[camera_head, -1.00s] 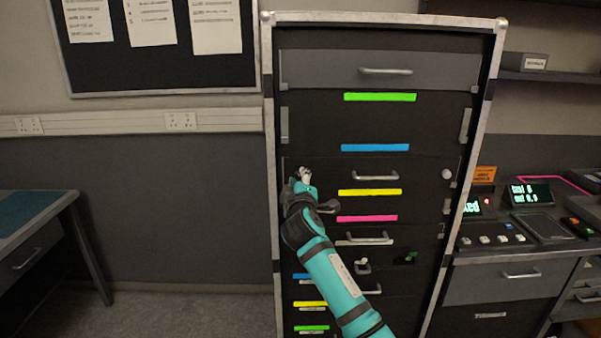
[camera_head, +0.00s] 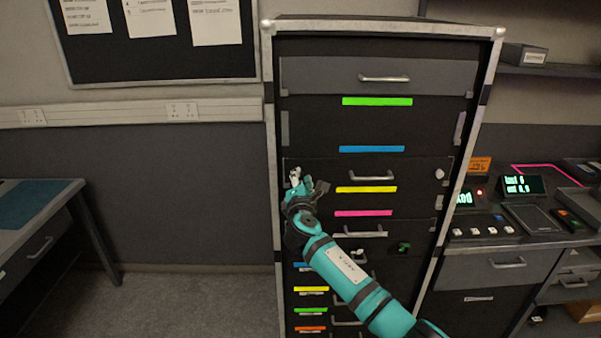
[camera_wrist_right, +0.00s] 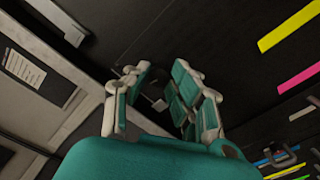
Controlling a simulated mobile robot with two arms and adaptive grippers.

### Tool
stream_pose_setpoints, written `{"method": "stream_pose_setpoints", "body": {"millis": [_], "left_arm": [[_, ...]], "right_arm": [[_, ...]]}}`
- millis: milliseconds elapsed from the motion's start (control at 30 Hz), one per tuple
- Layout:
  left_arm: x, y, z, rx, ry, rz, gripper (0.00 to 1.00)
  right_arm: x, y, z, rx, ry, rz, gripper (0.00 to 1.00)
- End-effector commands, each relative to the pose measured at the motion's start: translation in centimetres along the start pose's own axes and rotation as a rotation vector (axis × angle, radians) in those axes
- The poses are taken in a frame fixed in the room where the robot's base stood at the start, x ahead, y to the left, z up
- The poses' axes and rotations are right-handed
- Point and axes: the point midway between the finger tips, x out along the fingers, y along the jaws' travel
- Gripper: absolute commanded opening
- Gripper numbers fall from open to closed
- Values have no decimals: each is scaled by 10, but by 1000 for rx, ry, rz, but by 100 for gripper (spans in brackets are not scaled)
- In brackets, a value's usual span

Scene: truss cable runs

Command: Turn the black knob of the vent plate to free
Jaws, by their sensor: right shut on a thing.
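My right gripper (camera_head: 299,182) is at the left edge of the tall black case (camera_head: 300,130), by the panel with the yellow strip. In the right wrist view its fingers (camera_wrist_right: 152,92) are around a small dark part, the black knob (camera_wrist_right: 130,72), which is mostly hidden by the fingers and dim against the black panel. The gripper is shut on it. The knob's marking and angle cannot be made out. In the head view the hand covers the knob and the vent plate around it. My left gripper is not in view.
A pale round knob (camera_head: 440,174) sits at the right of the same panel. Handles (camera_head: 372,176) stick out from the panels. A green part (camera_head: 403,248) is lower right. A console (camera_head: 510,220) stands at the right, a desk (camera_head: 60,200) at the left. The floor between is clear.

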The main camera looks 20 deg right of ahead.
Motion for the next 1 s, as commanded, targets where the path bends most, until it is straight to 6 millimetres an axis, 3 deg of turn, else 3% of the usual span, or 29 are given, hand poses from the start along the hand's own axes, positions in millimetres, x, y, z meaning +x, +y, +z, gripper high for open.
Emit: {"method": "stream_pose_setpoints", "body": {"millis": [400,1000], "left_arm": [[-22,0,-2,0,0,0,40],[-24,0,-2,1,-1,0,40]], "right_arm": [[0,0,-1,-235,3,-3,0],[0,-2,-2,-284,3,-3,0]]}}
